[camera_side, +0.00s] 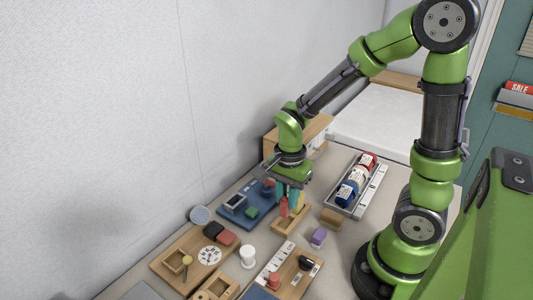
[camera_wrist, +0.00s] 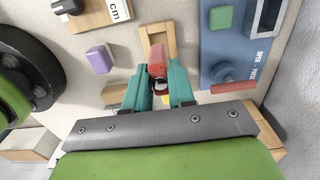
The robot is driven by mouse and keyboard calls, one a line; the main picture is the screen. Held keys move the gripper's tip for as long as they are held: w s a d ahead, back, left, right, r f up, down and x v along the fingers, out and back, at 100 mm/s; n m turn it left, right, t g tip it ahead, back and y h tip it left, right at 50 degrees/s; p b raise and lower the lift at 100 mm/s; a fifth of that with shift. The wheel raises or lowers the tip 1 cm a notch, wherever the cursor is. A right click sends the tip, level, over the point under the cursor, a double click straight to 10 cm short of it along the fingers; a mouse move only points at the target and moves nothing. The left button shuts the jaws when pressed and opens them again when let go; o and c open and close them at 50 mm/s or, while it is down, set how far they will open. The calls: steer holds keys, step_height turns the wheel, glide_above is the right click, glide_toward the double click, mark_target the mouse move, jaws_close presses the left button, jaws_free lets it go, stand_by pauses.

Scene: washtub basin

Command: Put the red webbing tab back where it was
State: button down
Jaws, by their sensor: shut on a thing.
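The red webbing tab (camera_side: 284,207) is held upright in my gripper (camera_side: 289,192), just over a small open wooden tray (camera_side: 304,219). In the wrist view the tab (camera_wrist: 157,54) sticks out from between the teal fingertips of my gripper (camera_wrist: 160,76), which are shut on it. The tray (camera_wrist: 144,42) lies behind the tab in that view, and its frame surrounds the tab's outer end. I cannot tell whether the tab touches the tray. A dark part and a pale part show between the fingers.
A blue board (camera_side: 236,221) with a green block lies left of the tray. A purple block (camera_side: 318,236) and a brown block (camera_side: 331,217) stand to the right. A metal tray (camera_side: 374,193) holds rolls. A white spool (camera_side: 248,256) and wooden boards are in front.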

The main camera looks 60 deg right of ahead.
mark_target(287, 208)
steer(key=shift+f, duration=2)
steer(key=c, duration=1)
jaws_free()
steer(key=shift+f, duration=0.15)
steer(key=shift+o, duration=0.2)
